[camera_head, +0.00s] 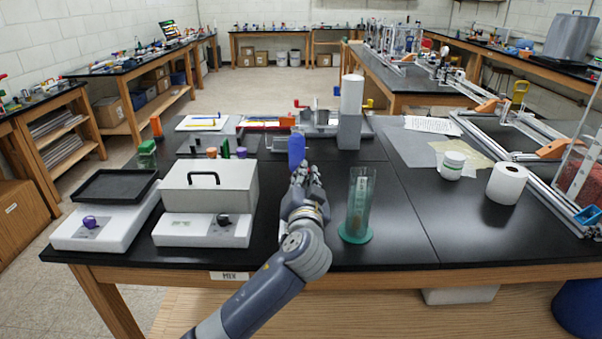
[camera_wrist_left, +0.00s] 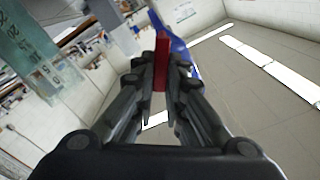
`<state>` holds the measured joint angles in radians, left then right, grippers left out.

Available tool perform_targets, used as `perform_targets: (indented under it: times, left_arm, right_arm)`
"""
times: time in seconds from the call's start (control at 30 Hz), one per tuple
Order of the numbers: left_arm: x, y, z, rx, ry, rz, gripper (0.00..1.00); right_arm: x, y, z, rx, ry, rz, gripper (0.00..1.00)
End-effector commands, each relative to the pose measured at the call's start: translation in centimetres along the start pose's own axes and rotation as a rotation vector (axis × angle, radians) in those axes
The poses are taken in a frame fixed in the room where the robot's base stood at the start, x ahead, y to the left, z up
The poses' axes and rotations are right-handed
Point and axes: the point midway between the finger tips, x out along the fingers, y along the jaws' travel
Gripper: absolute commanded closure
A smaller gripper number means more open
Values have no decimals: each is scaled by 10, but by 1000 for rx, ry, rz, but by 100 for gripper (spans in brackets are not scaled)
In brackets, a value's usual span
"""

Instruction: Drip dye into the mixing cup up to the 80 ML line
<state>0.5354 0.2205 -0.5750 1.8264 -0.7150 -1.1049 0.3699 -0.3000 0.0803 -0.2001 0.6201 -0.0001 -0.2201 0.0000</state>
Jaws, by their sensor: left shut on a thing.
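The clear, tall mixing cup (camera_head: 359,200) stands upright on a green base near the table's front edge. Its printed marks are too small to read in the head view. A clear greenish wall with markings, apparently the cup, shows at the upper left of the left wrist view (camera_wrist_left: 32,55). My left gripper (camera_head: 309,172) is left of the cup, apart from it. It is shut on a blue dropper (camera_head: 296,150), whose red part (camera_wrist_left: 161,62) sits between the fingers in the left wrist view. The dropper's blue part points up and away from the cup. My right gripper is out of view.
A grey box with a handle (camera_head: 209,187) and a black tray (camera_head: 115,184) sit on white units at left. A white jar (camera_head: 452,165), a paper roll (camera_head: 506,184) and an aluminium frame (camera_head: 531,172) are at right.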

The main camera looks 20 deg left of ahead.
Motion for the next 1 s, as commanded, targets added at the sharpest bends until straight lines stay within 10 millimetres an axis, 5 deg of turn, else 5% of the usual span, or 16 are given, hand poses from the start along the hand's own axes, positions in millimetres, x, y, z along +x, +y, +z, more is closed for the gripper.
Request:
perform_targets:
  times: [0.6,1.0]
  left_arm:
    - [0,19,4,560,-1,2,100]
    - [0,25,9,757,1,1,100]
  right_arm:
    - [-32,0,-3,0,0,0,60]
    - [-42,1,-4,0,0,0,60]
